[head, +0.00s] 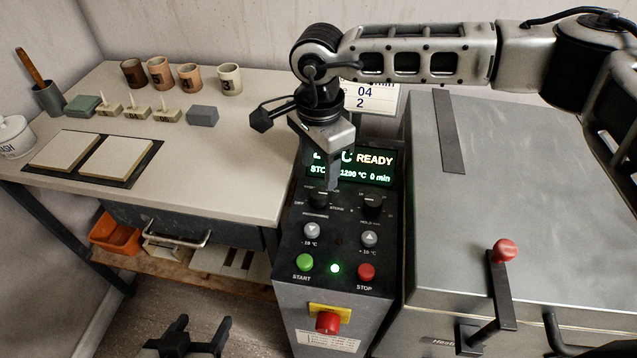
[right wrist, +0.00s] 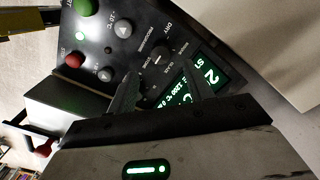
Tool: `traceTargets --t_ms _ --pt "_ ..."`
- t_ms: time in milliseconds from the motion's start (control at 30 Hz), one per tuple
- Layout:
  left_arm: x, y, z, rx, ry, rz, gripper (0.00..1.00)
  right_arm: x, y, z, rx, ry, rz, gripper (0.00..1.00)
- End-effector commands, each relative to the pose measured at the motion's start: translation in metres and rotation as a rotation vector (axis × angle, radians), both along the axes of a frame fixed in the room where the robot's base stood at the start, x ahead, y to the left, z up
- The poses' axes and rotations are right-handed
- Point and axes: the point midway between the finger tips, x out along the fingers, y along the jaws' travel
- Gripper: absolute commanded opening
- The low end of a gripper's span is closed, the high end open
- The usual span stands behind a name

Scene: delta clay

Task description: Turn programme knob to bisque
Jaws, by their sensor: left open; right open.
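The programme knob (head: 318,198), small and black, is on the dark kiln control panel (head: 292,240), below the lit display (head: 375,165). In the right wrist view the knob (right wrist: 159,57) shows just beyond my fingertips, ringed by small white labels. Its pointer direction is too small to tell. My right gripper (head: 332,183) hangs over the panel, open and pointing down, and covers part of the display. In the right wrist view its two fingers (right wrist: 163,80) are apart with nothing between them. My left gripper (head: 190,343) is open and empty, low at the bottom edge.
A second black knob (head: 373,204) is right of the programme knob. Below are two grey buttons, a green start button (head: 304,262), a red stop button (head: 366,271) and a red switch (head: 328,322). The kiln (head: 540,180) stands right; a worktable (head: 230,140) with cups stands left.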

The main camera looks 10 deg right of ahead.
Motion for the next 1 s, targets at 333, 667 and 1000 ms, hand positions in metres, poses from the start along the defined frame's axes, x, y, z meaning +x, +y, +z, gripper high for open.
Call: traceTargets --t_ms 333,667,1000 --pt "0.000 0.001 -0.001 0.012 0.009 -0.004 0.62 -0.001 0.000 -0.056 0.000 0.002 0.000 0.51" --pt "0.001 0.001 0.000 0.013 0.006 -0.005 0.62 0.000 0.000 -0.064 0.000 -0.001 0.001 0.51" --pt "0.001 0.001 0.001 0.012 0.002 -0.005 0.62 0.000 0.001 -0.064 0.001 -0.001 0.001 0.07"
